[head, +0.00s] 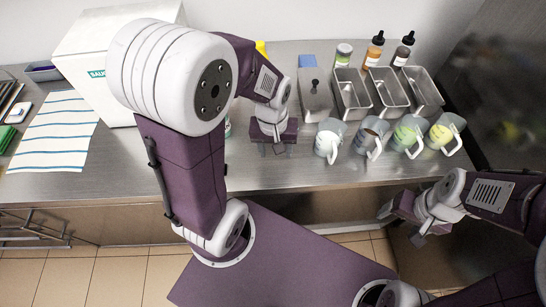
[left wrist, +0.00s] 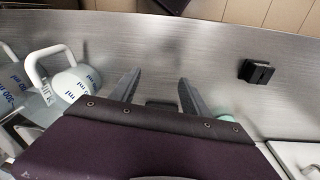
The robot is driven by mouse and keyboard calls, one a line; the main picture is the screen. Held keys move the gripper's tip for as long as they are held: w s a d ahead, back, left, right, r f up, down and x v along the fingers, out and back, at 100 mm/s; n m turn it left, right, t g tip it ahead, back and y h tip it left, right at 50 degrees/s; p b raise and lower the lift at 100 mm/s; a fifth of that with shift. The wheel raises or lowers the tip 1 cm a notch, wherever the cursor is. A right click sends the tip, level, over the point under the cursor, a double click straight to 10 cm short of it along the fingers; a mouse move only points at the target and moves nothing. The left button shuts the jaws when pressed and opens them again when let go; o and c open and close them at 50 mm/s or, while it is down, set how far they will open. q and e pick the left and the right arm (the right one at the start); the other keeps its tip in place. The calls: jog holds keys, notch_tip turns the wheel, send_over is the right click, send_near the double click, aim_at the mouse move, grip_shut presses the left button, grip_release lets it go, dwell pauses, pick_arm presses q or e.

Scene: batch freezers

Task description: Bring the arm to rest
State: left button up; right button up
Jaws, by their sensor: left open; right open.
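My left gripper (head: 277,149) hangs over the steel counter, just left of the row of measuring jugs. In the left wrist view its two fingers (left wrist: 158,92) stand apart with nothing held between them. A white jug (left wrist: 72,80) with blue print lies to the left of the fingers in that view. My right gripper (head: 402,222) is in front of the counter's edge at the right, over the floor. It is open and appears empty.
Several jugs (head: 327,140) stand near the counter front, with steel pans (head: 352,95) and dropper bottles (head: 374,50) behind. A white box (head: 85,60) and striped towel (head: 55,130) are at left. A small black object (left wrist: 256,73) lies on the counter.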

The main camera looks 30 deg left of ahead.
pick_arm(q)
jog(key=s+m, duration=0.1)
jog(key=s+f+m, duration=0.1)
jog(key=m, duration=0.1)
jog(key=s+f+m, duration=0.1)
jog(key=shift+d, duration=0.4)
dwell(0.6)
